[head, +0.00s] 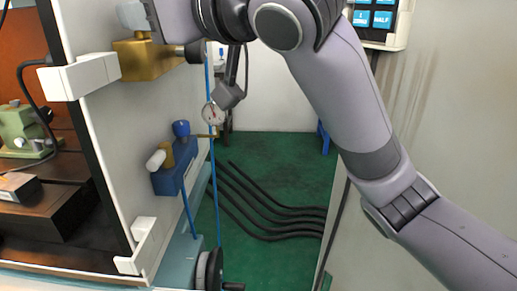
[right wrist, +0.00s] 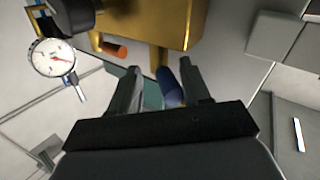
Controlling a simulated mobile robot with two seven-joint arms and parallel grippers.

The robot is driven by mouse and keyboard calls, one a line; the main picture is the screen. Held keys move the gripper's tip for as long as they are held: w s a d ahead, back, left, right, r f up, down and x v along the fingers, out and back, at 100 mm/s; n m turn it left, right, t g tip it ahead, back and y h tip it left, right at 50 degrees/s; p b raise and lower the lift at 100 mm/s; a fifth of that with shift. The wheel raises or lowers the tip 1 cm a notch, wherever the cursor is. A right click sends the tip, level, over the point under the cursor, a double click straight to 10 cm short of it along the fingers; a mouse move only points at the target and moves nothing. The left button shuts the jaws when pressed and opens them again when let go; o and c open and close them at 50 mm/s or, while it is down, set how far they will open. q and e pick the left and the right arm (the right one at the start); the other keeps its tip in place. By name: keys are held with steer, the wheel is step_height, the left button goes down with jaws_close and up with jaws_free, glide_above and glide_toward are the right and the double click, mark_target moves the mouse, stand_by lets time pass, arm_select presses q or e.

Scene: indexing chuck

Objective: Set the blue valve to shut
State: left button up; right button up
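The blue valve (head: 172,180) is a blue block on the pale panel at left in the head view. It has a blue knob (head: 181,128) on top and a white knob (head: 156,159) in front. My right gripper (head: 160,18) is at the top of the head view, above the valve and near a gold block (head: 150,60); its fingertips are not clear there. In the right wrist view its fingers (right wrist: 162,78) are apart. A blue rounded part (right wrist: 168,88) shows between them; I cannot tell whether they touch it. My left gripper is not in view.
A black handwheel (head: 208,270) stands below. Black hoses (head: 265,210) lie on the green floor. A lit screen (head: 376,18) is at top right.

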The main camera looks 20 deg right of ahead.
steer(key=s+d+n+g+y, duration=0.2)
steer(key=s+d+g+y, duration=0.15)
steer(key=d, duration=0.35)
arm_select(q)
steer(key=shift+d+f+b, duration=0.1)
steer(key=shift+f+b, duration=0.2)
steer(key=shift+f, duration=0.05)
arm_select(e)
steer(key=w+d+f+m+h, duration=0.1)
steer(key=d+f+m+h, duration=0.1)
steer(key=f, duration=1.3)
steer(key=w+d+f+m+h, duration=0.1)
steer(key=d+f+m+h, duration=0.2)
steer(key=f, duration=1.2)
steer(key=shift+d+m+h, duration=0.25)
steer(key=shift+m+h, duration=0.15)
steer(key=shift+h, duration=0.75)
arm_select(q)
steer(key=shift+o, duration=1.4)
arm_select(e)
steer(key=shift+f, duration=0.1)
